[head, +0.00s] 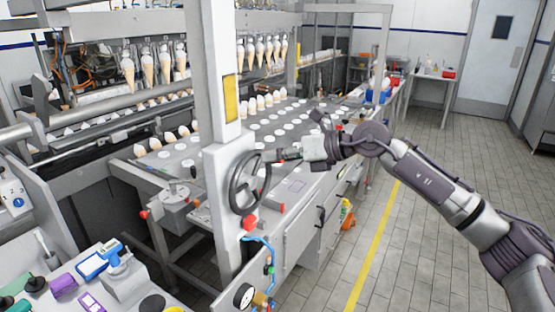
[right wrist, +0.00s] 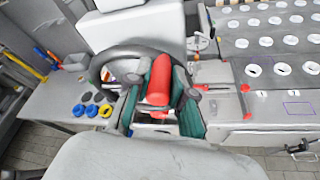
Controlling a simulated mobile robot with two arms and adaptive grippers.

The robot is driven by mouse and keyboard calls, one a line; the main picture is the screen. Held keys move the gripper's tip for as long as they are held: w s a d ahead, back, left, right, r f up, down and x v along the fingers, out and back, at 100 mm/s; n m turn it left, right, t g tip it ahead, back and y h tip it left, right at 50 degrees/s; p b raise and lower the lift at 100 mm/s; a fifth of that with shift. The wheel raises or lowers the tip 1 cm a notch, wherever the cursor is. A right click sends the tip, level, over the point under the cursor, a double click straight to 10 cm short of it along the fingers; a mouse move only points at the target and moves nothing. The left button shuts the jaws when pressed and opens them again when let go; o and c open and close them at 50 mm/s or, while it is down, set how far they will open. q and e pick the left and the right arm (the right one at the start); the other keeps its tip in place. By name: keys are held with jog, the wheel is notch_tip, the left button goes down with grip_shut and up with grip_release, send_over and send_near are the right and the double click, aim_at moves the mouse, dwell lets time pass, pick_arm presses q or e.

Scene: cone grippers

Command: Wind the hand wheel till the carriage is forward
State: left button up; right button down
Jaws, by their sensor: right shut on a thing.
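The dark hand wheel (head: 234,187) is mounted on the side of the white column, and its rim also shows in the right wrist view (right wrist: 101,63). My right gripper (head: 274,156) reaches in from the right to the wheel's upper right. In the right wrist view its green-padded fingers (right wrist: 160,96) are shut on the wheel's red handle (right wrist: 158,79), one on each side. Rows of cone grippers with cones (head: 263,52) hang at the back; I cannot tell which part is the carriage. My left gripper is not in view.
The white column (head: 215,75) stands close behind the wheel. A perforated plate (head: 262,124) with white-topped cones lies beyond. A red knob (head: 250,223) and a pressure gauge (head: 243,296) sit below the wheel. The bench at lower left holds tools. The floor at right (head: 420,240) is clear.

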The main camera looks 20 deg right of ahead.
jog(key=shift+s+a+r+n+t+h+b, duration=0.25)
jog(key=shift+s+a+r+n+h, duration=0.15)
jog(key=shift+n, duration=0.2)
jog(key=shift+s+a+r+n+t+h+b, duration=0.3)
jog(key=shift+a+n, duration=0.15)
jog(key=shift+n, duration=0.15)
jog(key=shift+f, duration=0.1)
jog(key=c, duration=1.3)
grip_release()
jog(key=shift+o, duration=1.4)
jog(key=shift+a, duration=0.2)
jog(key=shift+s+d, duration=0.25)
jog(key=shift+d, duration=0.2)
jog(key=v, duration=1.1)
jog(key=shift+r, duration=0.3)
jog(key=shift+s+a, duration=0.1)
